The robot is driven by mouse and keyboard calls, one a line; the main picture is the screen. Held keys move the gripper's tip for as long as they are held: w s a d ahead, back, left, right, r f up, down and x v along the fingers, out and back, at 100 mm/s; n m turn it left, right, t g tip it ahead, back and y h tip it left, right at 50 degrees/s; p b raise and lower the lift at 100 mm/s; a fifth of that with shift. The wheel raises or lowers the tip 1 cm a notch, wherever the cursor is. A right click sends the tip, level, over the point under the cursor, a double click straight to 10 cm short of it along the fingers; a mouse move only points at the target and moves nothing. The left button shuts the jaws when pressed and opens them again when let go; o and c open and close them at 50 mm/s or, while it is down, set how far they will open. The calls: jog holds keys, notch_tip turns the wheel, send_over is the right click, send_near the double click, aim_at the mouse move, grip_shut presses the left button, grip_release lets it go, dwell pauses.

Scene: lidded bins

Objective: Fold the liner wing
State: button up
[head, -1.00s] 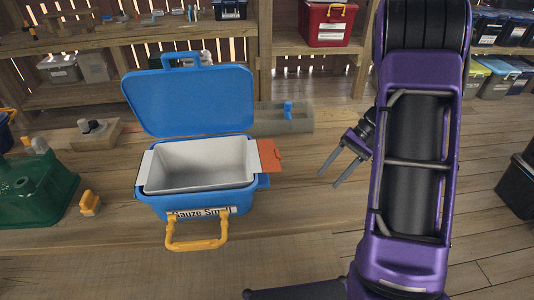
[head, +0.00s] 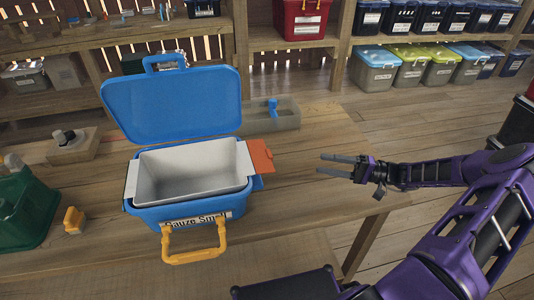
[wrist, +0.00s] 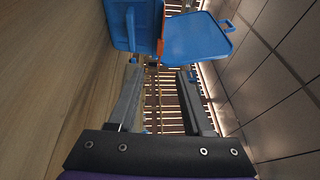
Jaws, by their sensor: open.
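A blue bin (head: 190,214) labelled "Gauze Small" stands on the wooden table with its blue lid (head: 175,103) open and tilted back. A white-grey liner (head: 192,172) sits inside, and its inside looks empty. An orange wing (head: 260,156) sticks out over the bin's right side; a white flap (head: 132,178) shows on the left side. The yellow handle (head: 194,245) hangs at the front. My gripper (head: 328,165) is open and empty, to the right of the orange wing and apart from it, pointing left. In the wrist view the bin (wrist: 133,25) and lid (wrist: 197,38) lie beyond the fingers (wrist: 160,80).
A grey tray with a blue peg (head: 272,115) stands behind the bin at right. A green container (head: 25,210) and a yellow piece (head: 74,220) are at left. A wooden block (head: 73,147) is at back left. The table's right part is clear.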

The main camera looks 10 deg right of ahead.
aim_at(272, 156)
jog(key=p+x, duration=0.1)
jog(key=x, duration=1.6)
jog(key=shift+a, duration=0.2)
grip_shut()
jog(key=shift+f, duration=0.1)
